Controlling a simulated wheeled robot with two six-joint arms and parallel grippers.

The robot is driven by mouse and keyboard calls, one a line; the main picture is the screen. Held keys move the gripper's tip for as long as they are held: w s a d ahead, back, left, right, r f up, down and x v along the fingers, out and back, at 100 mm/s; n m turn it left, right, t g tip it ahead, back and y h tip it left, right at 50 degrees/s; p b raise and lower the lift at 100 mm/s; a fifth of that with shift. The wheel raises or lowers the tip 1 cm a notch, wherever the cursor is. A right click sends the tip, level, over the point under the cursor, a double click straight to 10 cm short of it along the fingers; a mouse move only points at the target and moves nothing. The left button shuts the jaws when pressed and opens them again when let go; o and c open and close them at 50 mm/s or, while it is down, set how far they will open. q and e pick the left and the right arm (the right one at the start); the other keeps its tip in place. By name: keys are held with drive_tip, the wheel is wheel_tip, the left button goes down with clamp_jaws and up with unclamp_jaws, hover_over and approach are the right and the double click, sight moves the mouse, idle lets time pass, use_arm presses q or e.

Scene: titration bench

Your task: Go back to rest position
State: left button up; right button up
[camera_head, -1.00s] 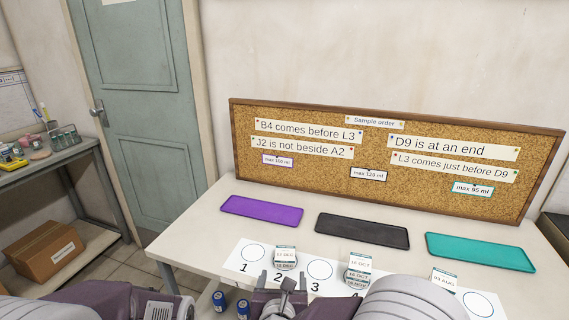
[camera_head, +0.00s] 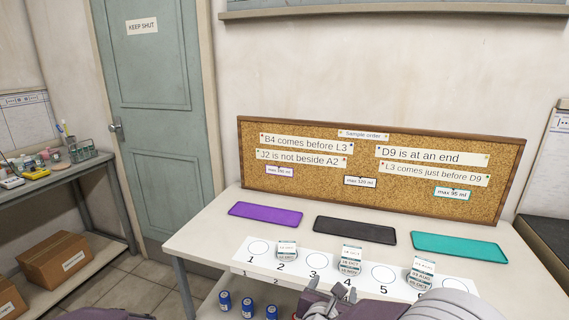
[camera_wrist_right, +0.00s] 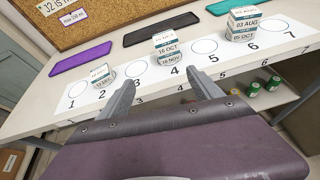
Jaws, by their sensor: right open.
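My right gripper (camera_head: 337,294) shows at the bottom of the head view, in front of the near edge of the white bench (camera_head: 205,232). In the right wrist view its two fingers (camera_wrist_right: 165,95) are spread apart with nothing between them. Labelled samples stand on the numbered strip (camera_head: 317,260): one on spot 2 (camera_head: 287,250), a stack on spot 4 (camera_head: 351,258) and a stack on spot 6 (camera_head: 421,273). The fingers appear clear of all of them. Only a purple part of my left arm shows at the lower left; its gripper is out of view.
Purple (camera_head: 265,213), black (camera_head: 354,230) and teal (camera_head: 459,247) trays lie behind the strip. A cork board (camera_head: 365,172) with notes stands at the back. Blue-capped bottles (camera_head: 247,307) sit below the bench edge. A side shelf (camera_head: 62,177) and door are at left.

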drive_tip(key=s+d+f+m+g+h, duration=0.2)
drive_tip(key=s+d+f+m+g, duration=0.15)
drive_tip(key=s+d+m, duration=0.35)
drive_tip(key=s+d+f+m+g+h, duration=0.15)
drive_tip(key=s+d+m+g, duration=0.3)
drive_tip(key=d, duration=0.55)
drive_tip(key=s+a+f+m+g+y, duration=0.1)
drive_tip(key=s+f+m+g+y, duration=0.3)
drive_tip(key=s+m, duration=0.45)
drive_tip(key=a+f+m+y, duration=0.4)
drive_tip(key=a+m+y, duration=0.1)
drive_tip(key=a+m, duration=0.55)
wheel_tip(320, 180, up, 16)
drive_tip(key=w+p, duration=0.1)
drive_tip(key=p, duration=1.5)
drive_tip(key=shift+w+d+r+m+t, duration=0.15)
drive_tip(key=shift+d+m+t, duration=0.05)
drive_tip(key=shift+m+t, duration=0.15)
drive_tip(key=shift+h, duration=0.25)
